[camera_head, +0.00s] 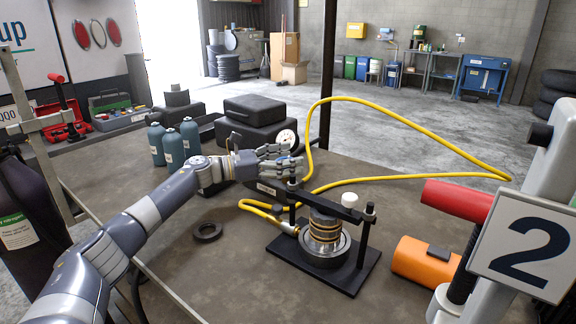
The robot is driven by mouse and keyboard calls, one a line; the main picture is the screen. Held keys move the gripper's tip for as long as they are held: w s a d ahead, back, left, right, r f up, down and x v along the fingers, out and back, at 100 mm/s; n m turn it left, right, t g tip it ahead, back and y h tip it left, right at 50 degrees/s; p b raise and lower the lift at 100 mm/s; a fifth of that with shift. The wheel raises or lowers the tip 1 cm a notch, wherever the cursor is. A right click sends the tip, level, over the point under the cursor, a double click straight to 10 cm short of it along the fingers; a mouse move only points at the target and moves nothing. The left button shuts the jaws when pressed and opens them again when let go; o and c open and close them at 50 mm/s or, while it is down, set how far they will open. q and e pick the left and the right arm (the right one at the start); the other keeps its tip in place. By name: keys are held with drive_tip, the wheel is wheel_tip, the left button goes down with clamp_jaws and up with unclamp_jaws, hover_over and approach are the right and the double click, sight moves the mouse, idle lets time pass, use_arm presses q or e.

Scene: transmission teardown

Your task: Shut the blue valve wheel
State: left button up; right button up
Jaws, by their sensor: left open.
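My left gripper (290,164) reaches in from the left over the workbench. Its grey fingers are spread apart, with nothing clearly held between them. The fingers are above the back of a black press frame (359,262) and in front of a round white gauge (287,138). I cannot make out the blue valve wheel clearly; a small bluish patch shows beside the fingertips, and the fingers may hide the wheel. A yellow hose (398,118) loops from near the gripper across the bench. My right gripper is not in view.
On the workbench (215,280) are a dark ring (207,232), blue-grey bottles (173,149), black cases (252,110) and a stack of gold and dark rings (324,228) in the frame. An orange cylinder (425,262) and a "2" sign (530,247) crowd the right.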

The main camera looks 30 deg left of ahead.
use_arm(q)
wheel_tip(320, 180, up, 8)
drive_tip(key=shift+r, duration=0.1)
idle(0.4)
